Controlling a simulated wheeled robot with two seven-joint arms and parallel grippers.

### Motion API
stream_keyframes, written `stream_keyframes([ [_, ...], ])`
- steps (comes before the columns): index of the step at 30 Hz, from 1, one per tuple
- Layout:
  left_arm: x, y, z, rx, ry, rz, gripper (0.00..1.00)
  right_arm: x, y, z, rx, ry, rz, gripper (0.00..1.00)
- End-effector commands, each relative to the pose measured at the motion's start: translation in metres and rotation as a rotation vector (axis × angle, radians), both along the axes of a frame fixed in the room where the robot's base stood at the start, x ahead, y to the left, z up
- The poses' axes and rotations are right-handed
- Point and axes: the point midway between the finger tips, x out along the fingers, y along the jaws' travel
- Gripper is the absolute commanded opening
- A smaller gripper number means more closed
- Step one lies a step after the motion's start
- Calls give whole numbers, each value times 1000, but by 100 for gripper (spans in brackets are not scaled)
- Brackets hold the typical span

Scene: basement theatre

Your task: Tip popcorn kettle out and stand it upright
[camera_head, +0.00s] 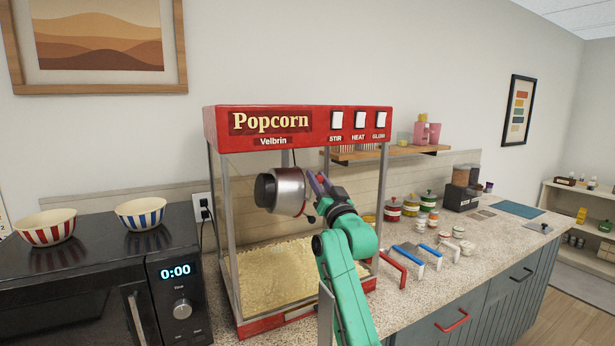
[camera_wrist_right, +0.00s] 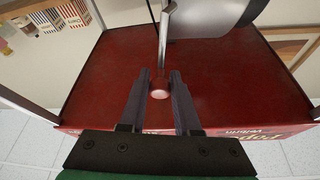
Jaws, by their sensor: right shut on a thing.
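The popcorn kettle (camera_head: 291,190) is a steel pot hanging inside the red popcorn machine (camera_head: 222,128). It lies tipped on its side, with its dark end (camera_head: 265,191) facing left. My right gripper (camera_head: 318,184) reaches in through the machine's front, just right of the kettle. In the right wrist view the kettle (camera_wrist_right: 212,18) shows at the top, with its handle (camera_wrist_right: 163,42) running down between my right fingers (camera_wrist_right: 160,88). The gripper is shut on this handle, whose round end shows between the fingers. A heap of popcorn (camera_head: 275,275) covers the cabinet floor. My left gripper is not in view.
A black microwave (camera_head: 180,275) with two striped bowls, one red (camera_head: 46,228) and one blue (camera_head: 140,214), stands left of the machine. Jars (camera_head: 410,205) and coloured-handled scoops or brackets (camera_head: 408,255) lie on the counter to the right. Cabinet posts (camera_head: 228,235) flank the opening.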

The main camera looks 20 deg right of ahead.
Motion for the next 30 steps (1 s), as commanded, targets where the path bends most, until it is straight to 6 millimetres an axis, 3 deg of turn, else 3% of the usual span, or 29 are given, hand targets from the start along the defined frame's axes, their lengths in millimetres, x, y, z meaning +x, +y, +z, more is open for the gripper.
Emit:
stream_keyframes([
  [10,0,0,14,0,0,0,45,0,-12,-1,164,8,-2,0],
  [26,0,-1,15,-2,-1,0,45,0,-14,-4,192,11,-2,0],
  [27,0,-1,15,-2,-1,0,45,0,-14,-4,192,11,-2,35],
  [29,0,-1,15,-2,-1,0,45,0,-14,-4,192,12,-2,54],
  [30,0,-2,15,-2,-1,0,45,0,-14,-4,191,12,-2,54],
])
